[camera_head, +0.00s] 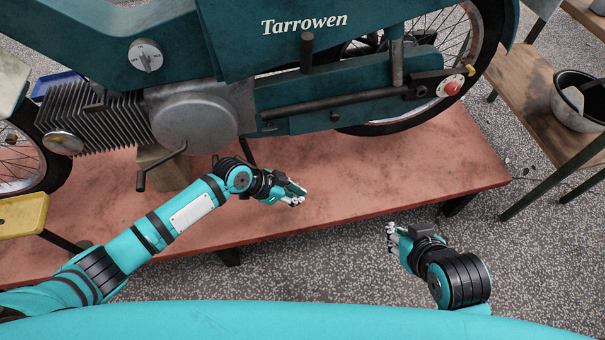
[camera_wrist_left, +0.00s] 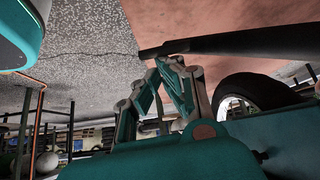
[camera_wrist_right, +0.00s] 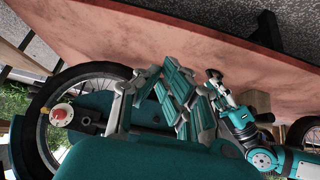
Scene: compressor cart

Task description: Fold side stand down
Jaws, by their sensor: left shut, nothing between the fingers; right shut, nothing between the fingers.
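The teal motorcycle (camera_head: 330,82) stands over a red platform. A thin dark leg, likely the side stand (camera_head: 248,150), runs down from its underside and passes behind my left wrist. A dark bar (camera_wrist_left: 240,42), likely the same stand, crosses the left wrist view, its tip by the fingertips. My left gripper (camera_head: 298,193) is shut and empty over the platform; it also shows in the left wrist view (camera_wrist_left: 168,64). I cannot tell whether it touches the bar. My right gripper (camera_head: 393,236) is shut and empty, off the platform's front edge; it also shows in the right wrist view (camera_wrist_right: 165,70).
The red platform (camera_head: 400,165) has bare space right of my left gripper. A bent foot lever (camera_head: 141,181) sticks out below the engine near my left forearm. A wooden block (camera_head: 165,168) sits under the engine. A wooden bench (camera_head: 535,95) with a bucket (camera_head: 578,112) stands right.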

